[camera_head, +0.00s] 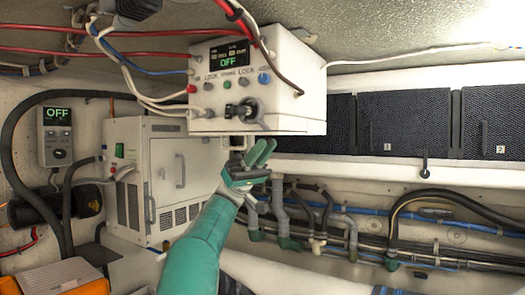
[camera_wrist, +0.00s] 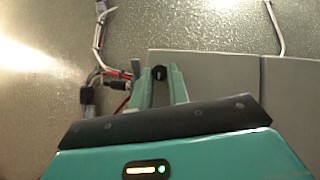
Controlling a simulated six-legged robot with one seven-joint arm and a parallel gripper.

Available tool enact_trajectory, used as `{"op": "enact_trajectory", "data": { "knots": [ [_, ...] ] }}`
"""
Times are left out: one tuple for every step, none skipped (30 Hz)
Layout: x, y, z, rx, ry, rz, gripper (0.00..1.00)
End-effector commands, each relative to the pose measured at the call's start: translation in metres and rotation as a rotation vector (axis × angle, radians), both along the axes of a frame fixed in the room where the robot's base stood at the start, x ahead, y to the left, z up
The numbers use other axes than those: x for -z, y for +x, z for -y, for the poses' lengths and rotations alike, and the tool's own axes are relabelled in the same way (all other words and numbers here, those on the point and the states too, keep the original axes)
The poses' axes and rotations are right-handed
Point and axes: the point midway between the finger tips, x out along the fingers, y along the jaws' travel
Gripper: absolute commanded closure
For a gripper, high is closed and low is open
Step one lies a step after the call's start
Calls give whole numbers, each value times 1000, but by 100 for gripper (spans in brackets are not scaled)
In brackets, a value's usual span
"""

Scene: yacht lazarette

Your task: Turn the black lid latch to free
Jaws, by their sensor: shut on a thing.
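A black latch (camera_head: 424,164) hangs on the white rail below the dark lid marked 1 (camera_head: 404,124). It stands well to the right of my gripper in the head view, with its handle pointing down. My gripper (camera_head: 262,152) is below the white control box, with green fingers raised. In the wrist view my gripper (camera_wrist: 160,76) is shut on a small black round part (camera_wrist: 159,73) between its fingertips. I cannot tell whether this part belongs to a latch, and the head view hides it.
The white control box (camera_head: 285,100) hangs close above my gripper, with a black knob and cables. A white cabinet (camera_head: 150,180) stands to the left. Hoses and pipes (camera_head: 340,235) run along the wall below. An orange case (camera_head: 55,278) sits at lower left.

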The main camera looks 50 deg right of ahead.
Motion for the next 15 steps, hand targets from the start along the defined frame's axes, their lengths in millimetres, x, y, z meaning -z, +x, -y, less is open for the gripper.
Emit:
{"op": "enact_trajectory", "data": {
  "knots": [
    [0, 0, -1, 0, -2, 1, 100],
    [0, 0, -1, 0, -2, 1, 100],
    [0, 0, -1, 0, -2, 1, 81],
    [0, 0, -1, 0, -2, 1, 75],
    [0, 0, 0, 0, -2, 1, 69],
    [0, 0, 0, 0, -2, 1, 61],
    [0, 0, 0, 0, -2, 1, 61],
    [0, 0, 0, -1, -1, 1, 61],
    [0, 0, 0, -1, -1, 1, 61],
    [0, 0, 0, -1, -1, 1, 61],
    [0, 0, 0, -1, -1, 1, 61],
    [0, 0, 0, -1, -1, 1, 61],
    [0, 0, 0, -1, -1, 1, 61],
    [0, 0, 0, -1, -1, 0, 61],
    [1, 1, 0, -1, -1, 0, 61]
  ]
}}
